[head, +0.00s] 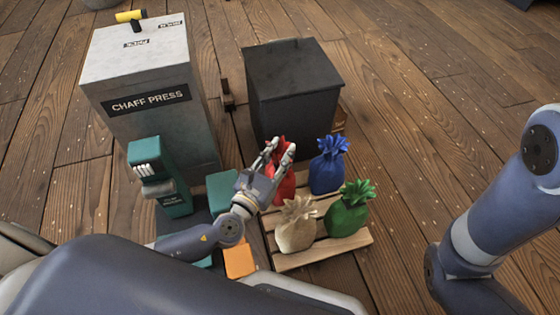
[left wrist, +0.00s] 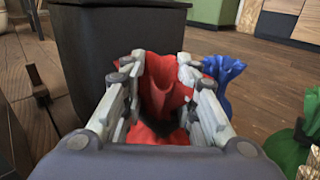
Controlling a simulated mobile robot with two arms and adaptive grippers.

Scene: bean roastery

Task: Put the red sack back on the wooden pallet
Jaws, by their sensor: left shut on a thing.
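The red sack (head: 285,187) is at the back left part of the wooden pallet (head: 322,252), partly hidden by my left gripper. My left gripper (head: 280,150) is shut on the sack's upper part. In the left wrist view the red sack (left wrist: 163,95) sits between the two fingers of the left gripper (left wrist: 160,75). The sack looks upright; I cannot tell whether its base touches the pallet. My right arm shows at the right of the head view, but its gripper is out of view.
A blue sack (head: 328,167), a green sack (head: 349,208) and a beige sack (head: 296,226) stand on the pallet. A dark bin (head: 293,95) stands behind it. The chaff press (head: 150,95) and a teal machine (head: 158,180) are to the left. Open floor lies to the right.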

